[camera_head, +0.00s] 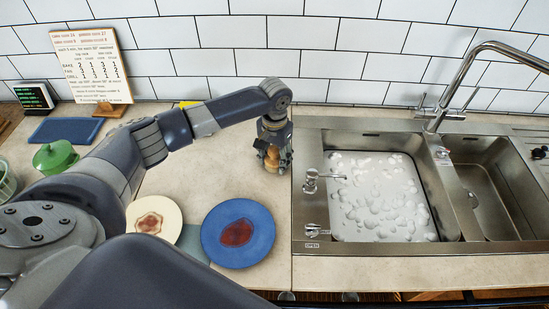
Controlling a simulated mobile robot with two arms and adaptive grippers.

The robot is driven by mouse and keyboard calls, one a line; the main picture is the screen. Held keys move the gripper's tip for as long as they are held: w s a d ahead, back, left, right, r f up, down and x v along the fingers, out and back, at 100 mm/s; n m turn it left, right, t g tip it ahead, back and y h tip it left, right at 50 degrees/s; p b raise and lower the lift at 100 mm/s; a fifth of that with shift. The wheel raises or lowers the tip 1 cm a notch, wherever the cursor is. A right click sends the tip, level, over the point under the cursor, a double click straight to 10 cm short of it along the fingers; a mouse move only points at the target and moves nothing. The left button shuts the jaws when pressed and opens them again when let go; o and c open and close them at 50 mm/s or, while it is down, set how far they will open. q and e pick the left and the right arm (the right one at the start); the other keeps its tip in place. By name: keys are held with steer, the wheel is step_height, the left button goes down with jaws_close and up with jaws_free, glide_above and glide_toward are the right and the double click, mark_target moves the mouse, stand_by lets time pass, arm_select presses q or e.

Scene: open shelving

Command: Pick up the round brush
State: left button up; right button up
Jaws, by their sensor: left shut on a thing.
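My left gripper (275,163) points down over the counter, just left of the sink, near the back wall. It is shut on a small tan, wooden-looking thing, which I take to be the round brush (271,156). The fingers hide part of it, and its lower end is hard to make out. I cannot tell whether it touches the counter. My right gripper is not in view.
The steel sink (310,215) with foamy water and a tap (445,100) is on the right. A blue plate (237,260) and a cream plate (170,208), both stained, lie in front. A green pot (55,157) and a recipe stand (92,65) are at left.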

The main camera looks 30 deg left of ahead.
mark_target(275, 148)
arm_select(q)
steer(key=shift+r, duration=0.55)
step_height(275, 148, up, 2)
steer(key=shift+w+r+b, duration=0.1)
steer(key=shift+b, duration=0.55)
steer(key=s+d, duration=0.1)
steer(key=s, duration=0.4)
steer(key=s+d+r+b, duration=0.1)
steer(key=s, duration=0.4)
steer(key=s+d+b, duration=0.1)
steer(key=s, duration=0.5)
steer(key=shift+r, duration=0.35)
steer(key=o, duration=0.4)
steer(key=shift+c, duration=1.3)
